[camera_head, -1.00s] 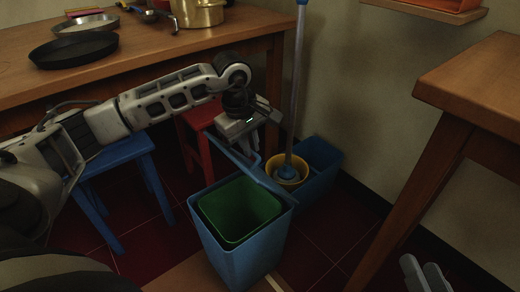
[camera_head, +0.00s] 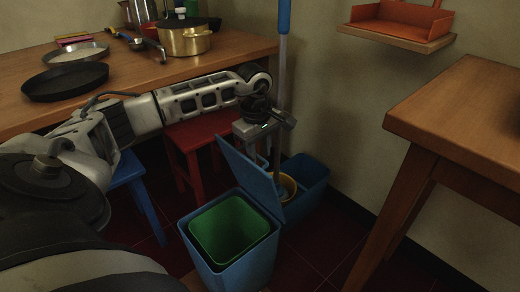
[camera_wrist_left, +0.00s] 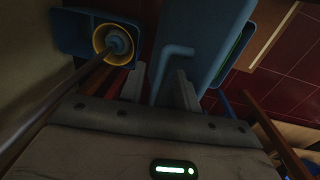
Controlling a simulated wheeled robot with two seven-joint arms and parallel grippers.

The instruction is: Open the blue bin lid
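The blue bin (camera_head: 258,272) stands on the floor with a green inner bucket (camera_head: 228,230) showing in its open top. Its blue lid (camera_head: 248,180) stands raised along the bin's far right side, its inner face towards the head camera. In the left wrist view the lid (camera_wrist_left: 200,30) lies just beyond the fingers, with a bent blue bar (camera_wrist_left: 174,52) on it. My left gripper (camera_head: 272,150) is at the lid's upper edge, its fingertips partly hidden behind it. In the left wrist view its two fingers (camera_wrist_left: 160,86) are apart. My right gripper is out of view.
A mop (camera_head: 284,70) stands in a yellow-rimmed blue bucket (camera_head: 308,175) behind the lid. A red stool (camera_head: 195,130) and a blue stool (camera_head: 148,212) stand left. A wooden table (camera_head: 460,110) is at the right, and a table with pans (camera_head: 65,82) at the back.

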